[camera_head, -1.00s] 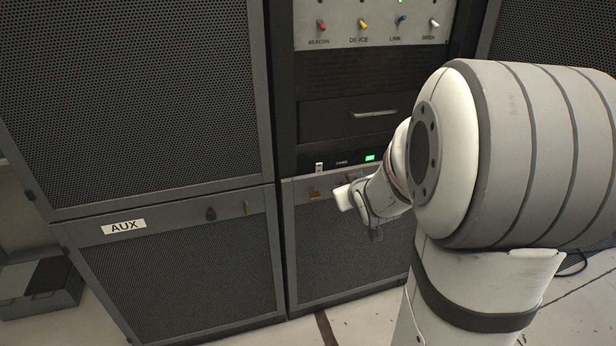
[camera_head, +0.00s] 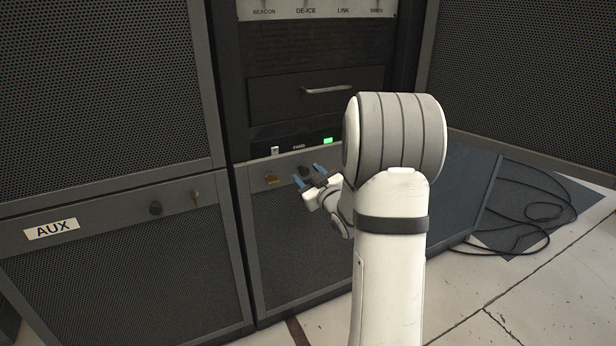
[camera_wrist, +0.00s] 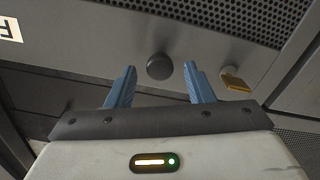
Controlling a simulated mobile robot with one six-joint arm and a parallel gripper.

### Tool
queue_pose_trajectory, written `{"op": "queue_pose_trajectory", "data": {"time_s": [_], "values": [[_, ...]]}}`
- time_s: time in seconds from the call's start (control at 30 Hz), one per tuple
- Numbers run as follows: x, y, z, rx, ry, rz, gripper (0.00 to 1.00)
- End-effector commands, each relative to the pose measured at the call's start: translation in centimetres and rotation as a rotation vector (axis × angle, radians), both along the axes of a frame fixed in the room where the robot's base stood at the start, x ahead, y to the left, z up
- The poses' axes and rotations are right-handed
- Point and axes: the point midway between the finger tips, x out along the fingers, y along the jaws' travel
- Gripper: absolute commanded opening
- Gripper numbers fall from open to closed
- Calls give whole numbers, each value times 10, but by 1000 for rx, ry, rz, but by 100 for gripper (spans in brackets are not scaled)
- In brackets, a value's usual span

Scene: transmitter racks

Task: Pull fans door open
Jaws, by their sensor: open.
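The fans door (camera_head: 285,235) is the dark mesh panel with a grey top strip, low in the middle rack. It looks shut, flush with the rack. In the wrist view its round dark knob (camera_wrist: 159,66) shows on the grey strip, and a brass latch (camera_wrist: 234,82) sits to its right. A white label (camera_wrist: 9,29) with the letter F is cut off at the left edge. My gripper (camera_head: 308,175) is open and empty, with blue fingers pointing at the strip. The knob appears between the fingertips, seemingly just beyond them; whether they touch it I cannot tell.
The AUX door (camera_head: 120,265) with its own knob is at left. Above the fans door are a green-lit panel (camera_head: 327,141) and a drawer (camera_head: 315,95). Black cables (camera_head: 535,210) lie on the floor at right. The floor in front is clear.

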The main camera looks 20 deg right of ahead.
Motion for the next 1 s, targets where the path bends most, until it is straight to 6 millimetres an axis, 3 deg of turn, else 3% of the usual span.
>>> {"op": "queue_pose_trajectory", "data": {"time_s": [0.17,0.43,1.0], "values": [[14,1,-1,-1,0,1,48],[15,1,0,0,0,1,48],[15,2,0,0,1,2,1]]}}
